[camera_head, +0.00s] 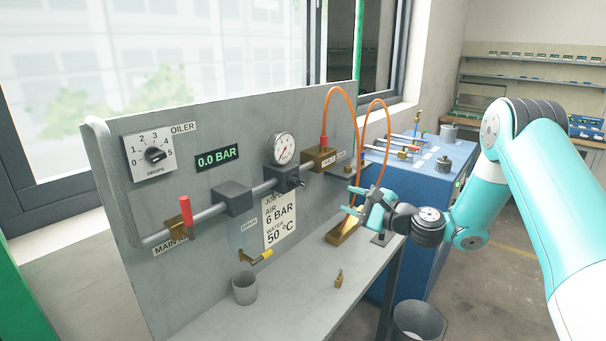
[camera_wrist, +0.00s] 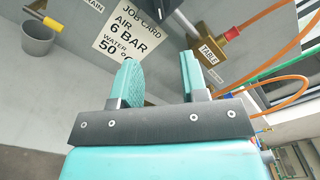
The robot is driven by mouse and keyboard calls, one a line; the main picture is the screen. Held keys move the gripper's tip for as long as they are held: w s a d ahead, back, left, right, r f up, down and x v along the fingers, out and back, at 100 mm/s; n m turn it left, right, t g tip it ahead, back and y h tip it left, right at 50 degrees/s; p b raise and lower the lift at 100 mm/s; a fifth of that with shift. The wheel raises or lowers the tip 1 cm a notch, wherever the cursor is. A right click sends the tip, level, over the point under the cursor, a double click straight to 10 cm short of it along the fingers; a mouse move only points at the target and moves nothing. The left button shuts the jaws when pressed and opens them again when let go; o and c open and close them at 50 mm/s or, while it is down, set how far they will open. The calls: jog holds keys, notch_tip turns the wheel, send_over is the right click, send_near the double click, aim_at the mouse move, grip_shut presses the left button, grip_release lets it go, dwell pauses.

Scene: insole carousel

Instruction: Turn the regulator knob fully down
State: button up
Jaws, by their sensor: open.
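A grey panel (camera_head: 125,235) carries a pipe with a dark regulator block (camera_head: 286,179) under a round white gauge (camera_head: 281,148). The regulator knob cannot be told apart clearly from the dark block at this size. A green display (camera_head: 217,158) reads 0.0 BAR. My gripper (camera_head: 372,208) is open and empty, to the right of the regulator and apart from it. In the wrist view my gripper's fingers (camera_wrist: 162,78) stand apart, with nothing between them. A dark part shows at the top edge of the wrist view; I cannot tell if it is the knob.
The oiler dial (camera_head: 154,156) and the red-handled main valve (camera_head: 186,212) are at the left. A brass block (camera_head: 318,158) with orange hoses is close to my gripper. A job card (camera_head: 279,221) reads AIR 6 BAR. A cup (camera_head: 244,288) and small brass part (camera_head: 339,280) stand on the shelf.

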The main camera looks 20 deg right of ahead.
aim_at(300, 183)
jog(key=p+x, duration=0.6)
jog(key=x, duration=0.9)
jog(key=shift+w+a+p, duration=0.1)
jog(key=shift+a+p, duration=0.1)
jog(key=shift+p, duration=0.2)
jog(key=shift+f, duration=0.1)
grip_shut()
